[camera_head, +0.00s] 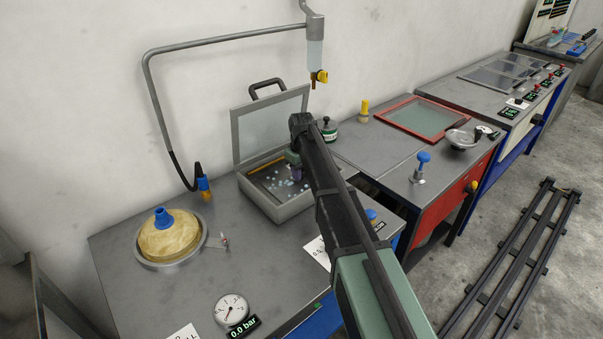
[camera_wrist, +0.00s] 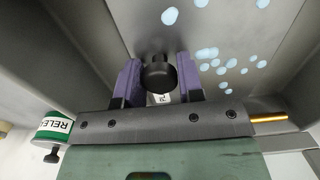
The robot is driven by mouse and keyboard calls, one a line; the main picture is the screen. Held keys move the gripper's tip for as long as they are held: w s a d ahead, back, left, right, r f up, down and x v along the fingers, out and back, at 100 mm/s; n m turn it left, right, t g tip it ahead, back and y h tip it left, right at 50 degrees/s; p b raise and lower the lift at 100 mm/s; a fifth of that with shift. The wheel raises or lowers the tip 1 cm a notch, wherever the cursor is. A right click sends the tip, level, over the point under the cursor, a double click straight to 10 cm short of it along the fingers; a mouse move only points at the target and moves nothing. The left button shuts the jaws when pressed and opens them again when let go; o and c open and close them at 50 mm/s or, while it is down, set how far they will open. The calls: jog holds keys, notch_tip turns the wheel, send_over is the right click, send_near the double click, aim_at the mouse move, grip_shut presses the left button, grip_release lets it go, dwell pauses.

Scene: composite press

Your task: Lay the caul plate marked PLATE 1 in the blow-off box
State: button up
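The blow-off box (camera_head: 275,207) stands open on the bench in the head view, its hinged clear lid raised at the back. A dark plate speckled with pale blue spots (camera_head: 268,178) is inside it; the wrist view also shows this plate (camera_wrist: 235,35). I cannot tell whether the plate touches the box floor.
A gauge (camera_head: 231,309), a round pot with a blue cap (camera_head: 168,238) and a hose nozzle (camera_head: 204,188) are on the left of the bench. A green release jar (camera_head: 329,131) stands behind my arm. A red-framed panel (camera_head: 426,118) lies to the right.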

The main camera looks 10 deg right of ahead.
jog(key=o, duration=0.4)
notch_tip(320, 180, up, 13)
jog(key=p, duration=1.3)
jog(key=s+m, duration=0.2)
jog(key=s, duration=0.9)
jog(key=s+m, duration=0.1)
jog(key=s, duration=1)
jog(key=s+m, duration=0.2)
jog(key=s, duration=0.9)
jog(key=shift+a+f+m+b, duration=0.2)
jog(key=shift+f+m+b, duration=0.1)
jog(key=shift+f+b, duration=0.05)
